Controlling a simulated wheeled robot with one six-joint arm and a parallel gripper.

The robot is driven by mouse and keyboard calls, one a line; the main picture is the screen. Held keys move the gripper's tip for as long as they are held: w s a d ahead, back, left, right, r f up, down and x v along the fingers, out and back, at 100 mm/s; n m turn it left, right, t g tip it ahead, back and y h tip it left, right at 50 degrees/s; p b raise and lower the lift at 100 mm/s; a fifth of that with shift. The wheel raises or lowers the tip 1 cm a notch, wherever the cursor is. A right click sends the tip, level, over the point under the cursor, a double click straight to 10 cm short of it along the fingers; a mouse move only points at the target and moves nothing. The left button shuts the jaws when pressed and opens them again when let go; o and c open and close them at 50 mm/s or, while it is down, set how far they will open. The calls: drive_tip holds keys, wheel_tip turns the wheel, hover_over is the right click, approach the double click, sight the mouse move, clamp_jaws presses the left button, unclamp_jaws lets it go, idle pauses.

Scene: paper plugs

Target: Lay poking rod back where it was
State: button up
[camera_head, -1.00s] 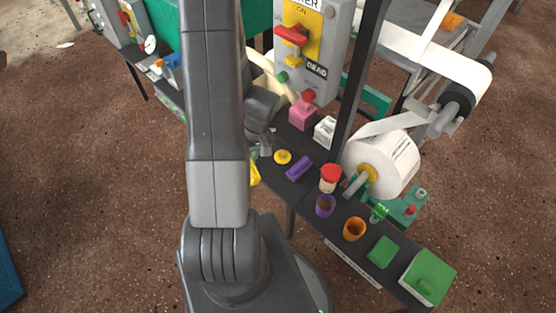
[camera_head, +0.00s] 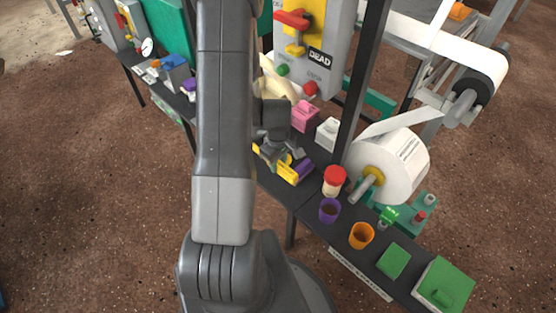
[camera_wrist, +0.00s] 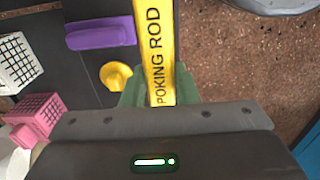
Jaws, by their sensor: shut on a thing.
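The poking rod (camera_wrist: 155,45) is a flat yellow bar with its name in black letters. In the wrist view it runs up from between the fingertips of my gripper (camera_wrist: 159,88), which is shut on it. My arm and gripper hide the rest of the rod. I cannot tell whether the rod touches the bench.
A yellow knob (camera_wrist: 116,75), a pink basket (camera_head: 305,115) and a white one (camera_head: 328,133) are close by. A grey switch panel (camera_head: 316,45) rises behind.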

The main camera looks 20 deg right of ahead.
wheel_tip(320, 180, down, 11)
drive_tip(key=b, duration=0.7)
drive_tip(key=shift+r, duration=0.1)
drive_tip(key=o, duration=1.1)
drive_tip(key=shift+c, duration=0.2)
wheel_tip(320, 180, up, 14)
drive_tip(key=p, duration=0.3)
drive_tip(key=shift+f, duration=0.2)
wheel_tip(320, 180, down, 13)
drive_tip(key=b, duration=0.3)
drive_tip(key=shift+f+b, duration=0.15)
drive_tip(key=shift+b, duration=0.15)
drive_tip(key=shift+r+p, duration=1.15)
drive_tip(key=shift+p, duration=0.05)
